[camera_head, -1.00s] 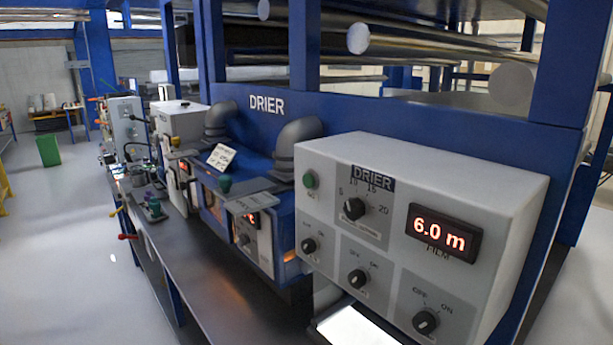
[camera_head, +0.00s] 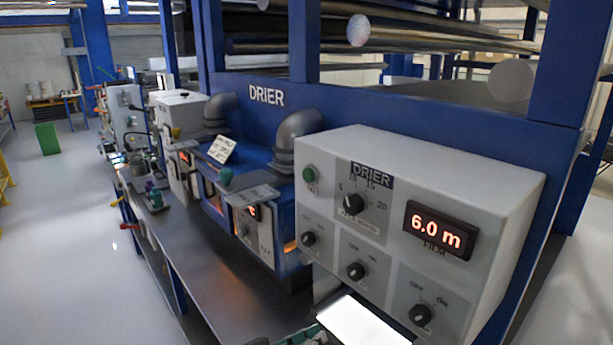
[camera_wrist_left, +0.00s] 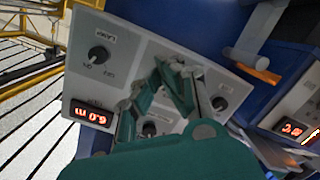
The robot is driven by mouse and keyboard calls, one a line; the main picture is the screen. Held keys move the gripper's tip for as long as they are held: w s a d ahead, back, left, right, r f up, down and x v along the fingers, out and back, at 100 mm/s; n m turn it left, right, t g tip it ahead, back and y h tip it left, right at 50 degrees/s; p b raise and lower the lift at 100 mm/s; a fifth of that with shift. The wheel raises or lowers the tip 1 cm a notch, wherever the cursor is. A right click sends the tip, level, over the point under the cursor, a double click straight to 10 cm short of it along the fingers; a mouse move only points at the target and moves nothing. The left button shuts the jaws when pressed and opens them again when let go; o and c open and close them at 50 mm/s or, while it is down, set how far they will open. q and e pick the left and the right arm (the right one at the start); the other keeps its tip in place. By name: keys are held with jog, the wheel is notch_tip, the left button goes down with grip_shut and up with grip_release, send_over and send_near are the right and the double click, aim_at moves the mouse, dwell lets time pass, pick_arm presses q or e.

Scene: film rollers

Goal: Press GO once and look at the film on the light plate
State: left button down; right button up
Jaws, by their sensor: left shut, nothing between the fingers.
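The grey DRIER control box (camera_head: 480,180) shows in the head view. Its green GO button (camera_head: 309,174) is at the upper left of the panel. The white, lit light plate (camera_head: 362,322) lies below the box, with no film that I can make out on it. My left gripper (camera_wrist_left: 175,85) is shut and empty, its green fingers in front of the panel in the wrist view. Only a small green part of it (camera_head: 288,339) shows at the bottom edge of the head view, below the button and apart from it. The button cannot be made out in the wrist view. My right gripper is not in view.
The panel carries several black knobs, including the speed knob (camera_head: 353,203), and a red display (camera_head: 439,230) reading 6.0 m. A long dark bench (camera_head: 205,265) runs left, with a blue drier unit (camera_head: 272,210) and pipes behind it. The floor at left is mostly clear.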

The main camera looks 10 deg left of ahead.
aim_at(308, 176)
pick_arm(q)
jog(key=w+a+r+n+t+y, duration=0.4)
jog(key=w+a+r+n, duration=0.3)
jog(key=r+n, duration=0.2)
jog(key=w+a+r+n+t+y, duration=0.5)
jog(key=w+a+r+n+t, duration=0.2)
jog(key=r, duration=0.4)
jog(key=shift+w+a+r+n, duration=0.4)
jog(key=shift+a+n, duration=0.3)
jog(key=shift+n, duration=0.5)
jog(key=shift+d, duration=0.1)
jog(key=w+d+b, duration=0.4)
jog(key=w+d, duration=0.1)
jog(key=w, duration=0.2)
jog(key=shift+d, duration=0.15)
